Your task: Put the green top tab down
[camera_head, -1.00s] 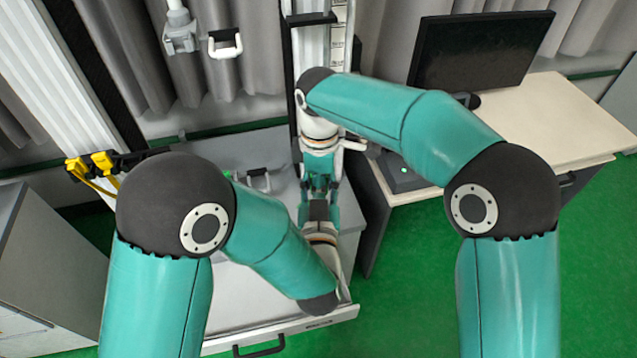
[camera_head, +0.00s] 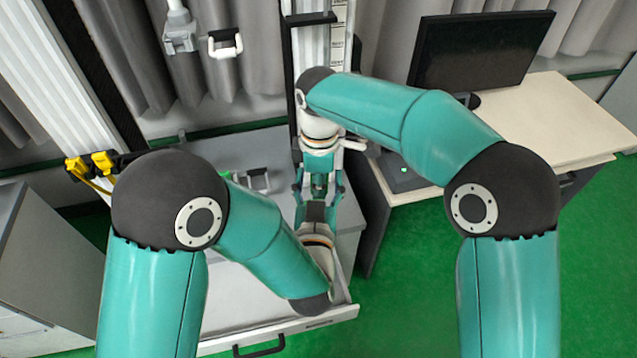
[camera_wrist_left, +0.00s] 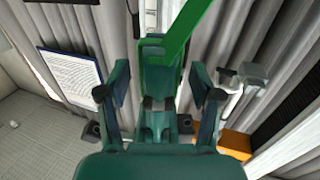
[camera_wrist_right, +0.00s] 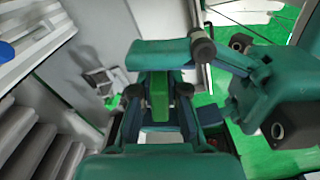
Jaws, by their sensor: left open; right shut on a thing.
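My right gripper (camera_head: 319,172) points down from above in the head view. It is shut on the green top tab, whose bright green piece shows between its fingers in the right wrist view (camera_wrist_right: 159,97). My left gripper (camera_head: 319,190) comes up from below with its fingers open and spread either side of the right gripper's end. In the left wrist view a bright green bar (camera_wrist_left: 188,30) rises beyond the spread left fingers. The head view shows little of the tab among the fingers. Whether a left finger touches it, I cannot tell.
A dark upright column (camera_head: 292,90) stands just behind the grippers. A desk (camera_head: 545,125) with a monitor (camera_head: 480,50) stands at the right.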

